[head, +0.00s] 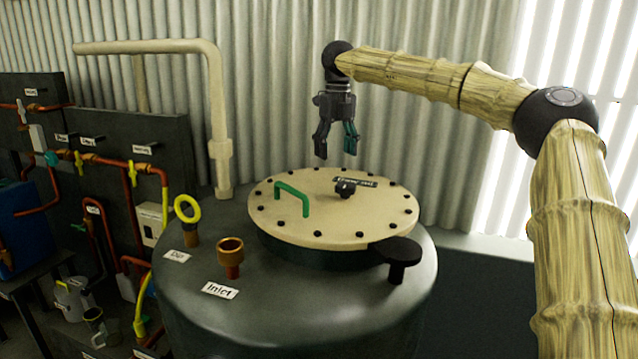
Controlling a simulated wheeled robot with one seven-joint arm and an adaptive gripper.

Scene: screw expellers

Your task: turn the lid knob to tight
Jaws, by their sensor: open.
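The lid (330,217) is a round cream plate with dark bolts around its rim, on top of a dark green tank (290,300). A small black knob (345,188) stands near the lid's middle, beside a dark label (368,182) whose words I cannot read surely. A green handle (292,198) rises on the lid's left side. My gripper (336,150) hangs above the lid, pointing down, open and empty. It is apart from the knob, which shows below it.
A yellow ring (187,209) and a brass inlet fitting (230,252) stand at the left. A cream pipe (217,120) rises behind. Panels with pipes (130,170) fill the left.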

